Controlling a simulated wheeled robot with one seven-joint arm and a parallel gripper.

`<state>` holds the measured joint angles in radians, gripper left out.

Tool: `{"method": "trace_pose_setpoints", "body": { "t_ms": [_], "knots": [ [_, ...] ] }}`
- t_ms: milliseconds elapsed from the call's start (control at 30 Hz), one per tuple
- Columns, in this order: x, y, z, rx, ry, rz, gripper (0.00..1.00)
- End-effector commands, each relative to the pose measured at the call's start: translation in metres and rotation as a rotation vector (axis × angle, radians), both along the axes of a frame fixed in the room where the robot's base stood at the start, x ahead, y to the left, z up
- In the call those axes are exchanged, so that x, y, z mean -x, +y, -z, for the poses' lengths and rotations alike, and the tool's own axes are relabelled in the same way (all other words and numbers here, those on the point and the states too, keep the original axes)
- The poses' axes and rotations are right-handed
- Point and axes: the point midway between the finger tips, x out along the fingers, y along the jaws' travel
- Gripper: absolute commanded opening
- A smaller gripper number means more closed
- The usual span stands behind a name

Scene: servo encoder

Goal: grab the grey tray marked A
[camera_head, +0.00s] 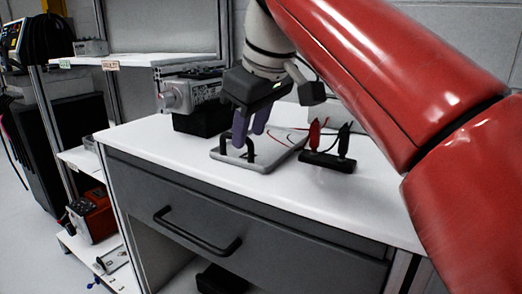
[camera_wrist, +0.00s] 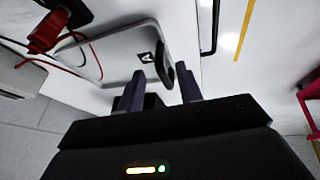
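The grey tray (camera_head: 225,157) is a flat plate lying on the white worktop in the head view. In the wrist view the tray (camera_wrist: 118,62) shows a black square mark with a white A (camera_wrist: 147,57). A black upright handle (camera_wrist: 164,66) stands near the tray's edge beside the mark. My gripper (camera_head: 250,139) is above the tray, pointing down with its purple fingers close to the handle. In the wrist view my gripper (camera_wrist: 160,72) is open, with one finger on each side of the handle's line. Contact with the handle cannot be told.
A black holder (camera_head: 327,161) with a red and a black clip stands close right of the tray. A grey motor unit (camera_head: 190,92) on a black block stands behind left. Thin red and dark leads cross the tray's far part. The worktop's front left (camera_head: 160,142) is clear.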

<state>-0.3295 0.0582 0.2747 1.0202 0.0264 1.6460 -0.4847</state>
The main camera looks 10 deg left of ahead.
Motion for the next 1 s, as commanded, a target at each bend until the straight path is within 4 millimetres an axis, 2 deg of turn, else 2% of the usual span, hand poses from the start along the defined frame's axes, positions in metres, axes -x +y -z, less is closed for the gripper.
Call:
{"method": "trace_pose_setpoints", "body": {
  "t_ms": [33, 200, 467, 767, 1000],
  "knots": [
    [-0.001, 0.003, 0.012, 0.002, 0.003, -0.001, 0.36],
    [-0.008, 0.009, 0.028, 0.001, 0.001, 0.001, 0.36],
    [-0.009, 0.009, 0.029, -0.001, 0.001, 0.002, 0.36],
    [-0.009, 0.009, 0.029, -0.001, 0.001, 0.002, 0.00],
    [-0.009, 0.009, 0.028, -0.001, -0.001, 0.002, 0.00]
  ]
}}
